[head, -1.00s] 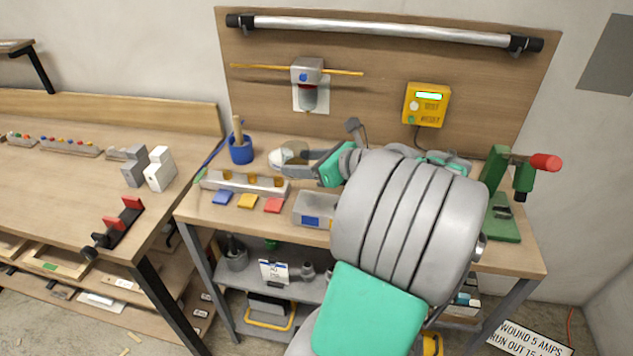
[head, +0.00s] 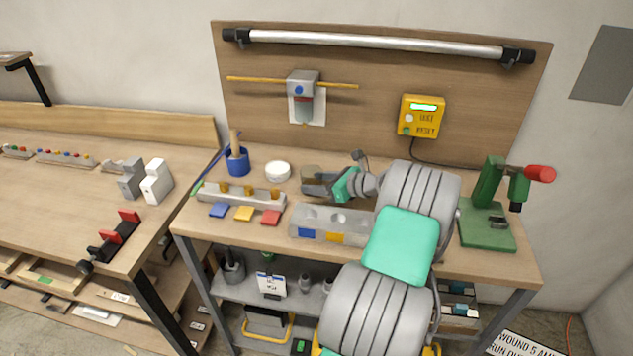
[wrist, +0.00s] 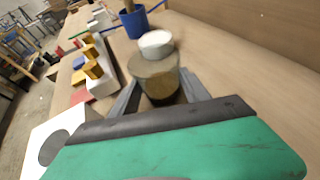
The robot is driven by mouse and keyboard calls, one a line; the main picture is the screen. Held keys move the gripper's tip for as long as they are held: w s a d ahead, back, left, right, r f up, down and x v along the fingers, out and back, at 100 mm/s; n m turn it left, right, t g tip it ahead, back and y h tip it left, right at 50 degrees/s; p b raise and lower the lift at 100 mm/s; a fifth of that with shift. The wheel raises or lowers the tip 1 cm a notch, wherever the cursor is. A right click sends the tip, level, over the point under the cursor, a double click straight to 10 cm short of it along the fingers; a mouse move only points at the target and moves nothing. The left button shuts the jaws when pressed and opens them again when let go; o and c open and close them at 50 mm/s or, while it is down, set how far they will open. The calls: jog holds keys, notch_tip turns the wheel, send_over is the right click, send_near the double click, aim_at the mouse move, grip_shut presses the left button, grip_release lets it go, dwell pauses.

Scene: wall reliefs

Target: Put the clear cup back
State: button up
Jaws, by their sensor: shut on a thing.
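The clear cup (wrist: 157,78) is a smoky see-through cup between my gripper's (wrist: 160,92) two grey fingers in the wrist view. My gripper (head: 322,183) is shut on it, low over the middle of the bench in the head view. The cup (head: 311,172) shows there only as a faint brownish shape. A white round piece (head: 278,171) stands left of my gripper; in the wrist view it is just beyond the cup (wrist: 156,42). I cannot tell whether the cup touches the bench.
A grey block (head: 327,223) with round hollows and blue and yellow labels lies in front of my gripper. A rail with yellow pegs (head: 240,196) and coloured tiles are at left. A blue pot (head: 238,162) stands behind. A green press (head: 488,215) is at right.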

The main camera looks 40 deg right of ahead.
jog(key=shift+r, duration=0.1)
jog(key=o, duration=1.5)
jog(key=v, duration=1.2)
